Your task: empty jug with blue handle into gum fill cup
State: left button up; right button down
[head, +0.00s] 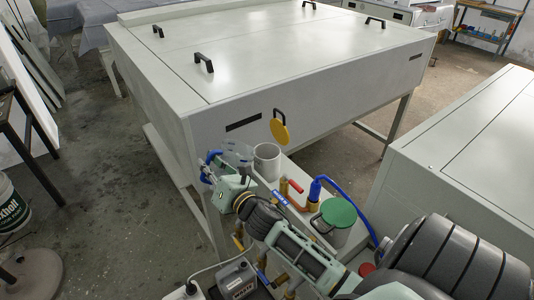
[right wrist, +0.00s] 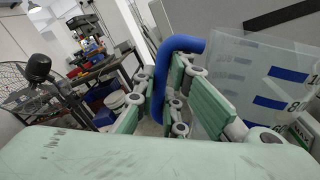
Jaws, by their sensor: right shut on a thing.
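The clear jug (head: 238,153) with the blue handle is at the near corner of the big cabinet, left of an open grey cup (head: 266,164). My right gripper (head: 214,172) is shut on its blue handle. The right wrist view shows the handle (right wrist: 180,45) between the fingers, with the clear jug wall (right wrist: 262,65) and its blue marks at right. The jug's contents cannot be made out. A second cup (head: 332,234) has a green lid (head: 338,212). No label shows which cup is for gum. My left gripper is not in view.
A yellow disc lid (head: 279,132) with a black handle is by the cabinet's side, above the grey cup. Red-handled and blue valves (head: 315,190) with a blue hose stand between the cups. The large cabinet (head: 250,60) bounds the back; another machine (head: 470,150) is at right.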

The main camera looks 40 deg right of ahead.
jog(key=a+f+n+b, duration=0.4)
jog(key=f+b, duration=0.3)
jog(key=f, duration=0.3)
jog(key=shift+w+n, duration=0.15)
jog(key=shift+n, duration=0.75)
jog(key=shift+a, duration=0.1)
notch_tip(320, 180, up, 5)
jog(key=p, duration=0.4)
jog(key=shift+p, duration=0.4)
